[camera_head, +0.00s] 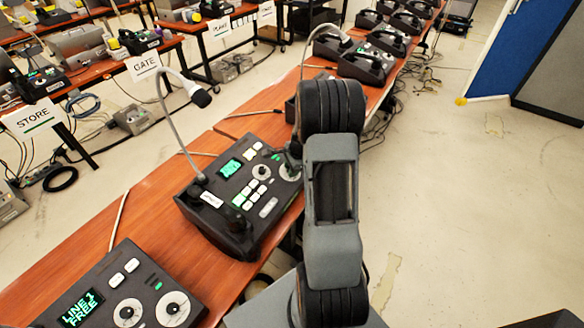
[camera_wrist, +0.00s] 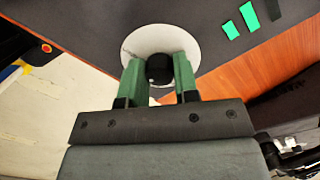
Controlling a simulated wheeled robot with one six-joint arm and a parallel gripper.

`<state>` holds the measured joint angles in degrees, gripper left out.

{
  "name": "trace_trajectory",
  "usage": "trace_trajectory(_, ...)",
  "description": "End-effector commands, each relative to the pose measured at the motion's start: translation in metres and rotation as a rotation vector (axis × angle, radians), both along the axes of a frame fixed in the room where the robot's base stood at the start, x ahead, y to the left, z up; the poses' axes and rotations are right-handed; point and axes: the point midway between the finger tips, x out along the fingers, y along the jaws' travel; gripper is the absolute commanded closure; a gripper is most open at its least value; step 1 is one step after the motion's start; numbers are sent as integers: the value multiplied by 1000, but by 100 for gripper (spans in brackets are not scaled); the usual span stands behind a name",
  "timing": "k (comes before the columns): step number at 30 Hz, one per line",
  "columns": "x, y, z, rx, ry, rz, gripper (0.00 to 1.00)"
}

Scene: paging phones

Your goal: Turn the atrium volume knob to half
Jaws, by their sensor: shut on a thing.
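In the wrist view a black knob (camera_wrist: 160,68) stands at the centre of a round white dial (camera_wrist: 128,45) on a dark console face. My gripper (camera_wrist: 158,65) has its two green fingers on either side of the knob, shut on it. In the head view the console (camera_head: 228,228) has a gooseneck microphone, a green-lit screen and several white keys. Its small label (camera_head: 212,199) is too small to read, so I cannot confirm it says atrium. The right-hand dial (camera_head: 290,172) is partly hidden by my arm and gripper. The knob's pointer and scale marks are not readable.
A second console (camera_head: 110,280) with a "LINE 1 FREE" screen and two dials sits nearer on the same wooden table (camera_head: 145,213). Several dark desk phones (camera_head: 362,67) stand farther along. The microphone head (camera_head: 201,98) rises left of my arm. Floor to the right is clear.

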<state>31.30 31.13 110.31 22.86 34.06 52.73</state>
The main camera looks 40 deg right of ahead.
Motion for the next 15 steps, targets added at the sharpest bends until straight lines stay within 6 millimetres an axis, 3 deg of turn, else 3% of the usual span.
trace_trajectory(3,2,0,2,-2,-5,1,95)
trace_trajectory(4,2,0,2,-2,-5,1,70)
trace_trajectory(6,1,0,1,-2,-4,1,63)
trace_trajectory(11,1,-1,1,-2,-3,0,48)
trace_trajectory(15,0,-1,1,-2,-2,0,46)
